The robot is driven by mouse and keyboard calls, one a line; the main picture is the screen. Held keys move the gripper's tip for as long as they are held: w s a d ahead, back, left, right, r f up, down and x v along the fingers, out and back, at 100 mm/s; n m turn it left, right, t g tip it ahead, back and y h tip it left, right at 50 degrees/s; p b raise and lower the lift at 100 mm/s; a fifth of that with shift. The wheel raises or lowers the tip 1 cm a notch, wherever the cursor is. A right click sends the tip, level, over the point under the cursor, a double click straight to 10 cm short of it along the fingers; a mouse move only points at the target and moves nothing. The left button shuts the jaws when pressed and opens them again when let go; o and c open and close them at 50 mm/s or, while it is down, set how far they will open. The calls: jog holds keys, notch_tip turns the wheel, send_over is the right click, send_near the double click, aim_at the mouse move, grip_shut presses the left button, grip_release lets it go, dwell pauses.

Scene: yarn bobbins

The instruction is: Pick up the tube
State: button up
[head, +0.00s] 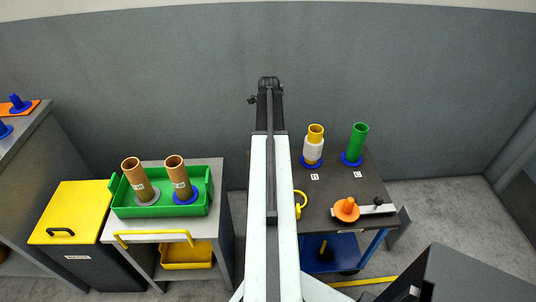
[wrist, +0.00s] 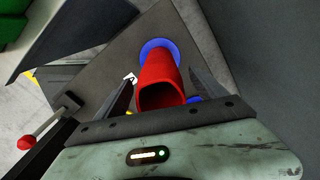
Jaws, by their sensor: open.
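A red tube (wrist: 160,80) stands on a round blue base (wrist: 158,47) on a dark table (wrist: 112,55) in the wrist view. Its hollow open end faces the camera. My gripper (wrist: 163,88) is open, with one dark finger on each side of the tube; I cannot tell whether either touches it. In the head view my gripper (head: 268,88) is at the far end of my arm, and the red tube is not visible there.
At left, a green tray (head: 160,209) holds two brown tubes (head: 138,178). A grey wall (head: 400,75) rises behind.

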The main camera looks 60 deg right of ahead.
jog(key=shift+f, duration=0.15)
grip_shut()
jog(key=shift+p, duration=0.3)
notch_tip(320, 180, up, 10)
jog(key=p, duration=1)
